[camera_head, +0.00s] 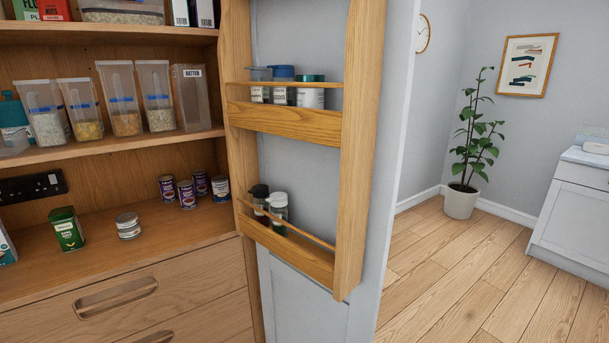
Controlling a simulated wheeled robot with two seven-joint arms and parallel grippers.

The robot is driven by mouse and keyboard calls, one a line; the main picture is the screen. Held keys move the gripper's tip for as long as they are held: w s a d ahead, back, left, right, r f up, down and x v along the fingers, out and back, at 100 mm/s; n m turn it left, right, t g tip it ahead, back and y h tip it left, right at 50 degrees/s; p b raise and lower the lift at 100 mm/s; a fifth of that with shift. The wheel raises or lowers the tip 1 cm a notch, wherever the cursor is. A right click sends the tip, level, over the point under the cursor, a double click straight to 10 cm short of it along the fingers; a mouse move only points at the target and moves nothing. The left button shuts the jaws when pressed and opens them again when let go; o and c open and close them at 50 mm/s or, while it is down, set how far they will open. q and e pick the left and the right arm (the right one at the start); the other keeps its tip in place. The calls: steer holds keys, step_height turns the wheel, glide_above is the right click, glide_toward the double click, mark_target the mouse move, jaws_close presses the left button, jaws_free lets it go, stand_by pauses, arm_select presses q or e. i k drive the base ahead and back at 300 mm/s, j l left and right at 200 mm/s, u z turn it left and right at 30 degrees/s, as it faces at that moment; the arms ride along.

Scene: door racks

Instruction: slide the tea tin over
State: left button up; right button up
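A green tin (67,229) with a white label stands upright on the wooden counter of the cupboard, at the left; it looks like the tea tin, but I cannot read its label for certain. A short silver tin with a pale label (128,226) stands to its right, a small gap apart. Neither of my grippers shows in the head view.
Several purple-labelled cans (187,194) stand at the back right of the counter. The open door's rack (285,122) holds jars and bottles and juts out right of the counter. A wall socket (32,187) is behind the green tin. The counter's front strip is clear.

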mark_target(65, 222)
steer(key=u, duration=1.6)
steer(key=i+j+u, duration=0.1)
steer(key=i+j, duration=0.2)
steer(key=j, duration=0.1)
